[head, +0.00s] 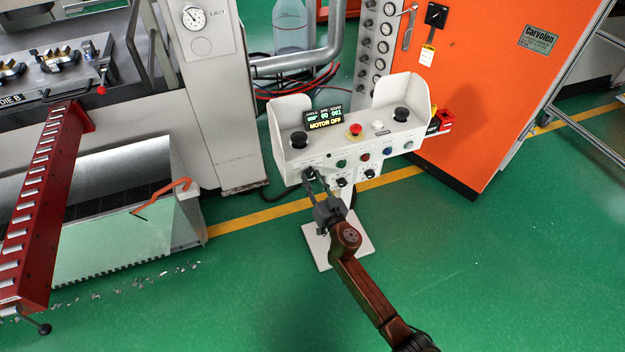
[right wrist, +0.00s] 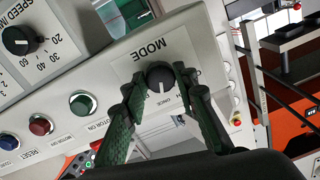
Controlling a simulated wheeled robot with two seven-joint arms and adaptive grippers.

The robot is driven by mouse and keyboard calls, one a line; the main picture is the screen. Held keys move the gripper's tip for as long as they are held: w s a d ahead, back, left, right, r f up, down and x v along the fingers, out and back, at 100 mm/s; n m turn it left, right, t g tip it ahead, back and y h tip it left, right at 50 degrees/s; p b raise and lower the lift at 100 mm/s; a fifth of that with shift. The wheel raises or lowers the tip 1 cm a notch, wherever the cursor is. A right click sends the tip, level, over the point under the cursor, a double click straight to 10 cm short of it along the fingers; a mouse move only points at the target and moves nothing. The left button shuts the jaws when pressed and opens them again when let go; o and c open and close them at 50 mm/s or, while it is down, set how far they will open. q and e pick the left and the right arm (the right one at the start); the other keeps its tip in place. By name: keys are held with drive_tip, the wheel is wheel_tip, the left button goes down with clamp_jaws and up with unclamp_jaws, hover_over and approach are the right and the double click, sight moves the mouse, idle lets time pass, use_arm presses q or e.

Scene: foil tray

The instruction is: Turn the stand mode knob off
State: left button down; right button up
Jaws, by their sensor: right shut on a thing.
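The white control stand (head: 345,140) stands at the centre of the head view, and its display (head: 323,118) reads MOTOR OFF. The black mode knob (right wrist: 160,75) sits below the word MODE in the right wrist view, where the lettering is upside down. A white mark on the knob points down in that picture, towards small lettering that looks like ONCE. My right gripper (head: 315,180) is at the lower left of the panel. In the wrist view its fingers (right wrist: 161,84) are shut on the knob from both sides and partly cover its labels. My left gripper is out of view.
Beside the mode knob are a green button (right wrist: 82,103), a red button (right wrist: 41,125) and a speed knob (right wrist: 18,40). A red mushroom button (head: 354,130) is on top of the stand. An orange cabinet (head: 500,90) stands behind right. The green floor at right is clear.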

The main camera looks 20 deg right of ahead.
drive_tip(key=c, duration=0.5)
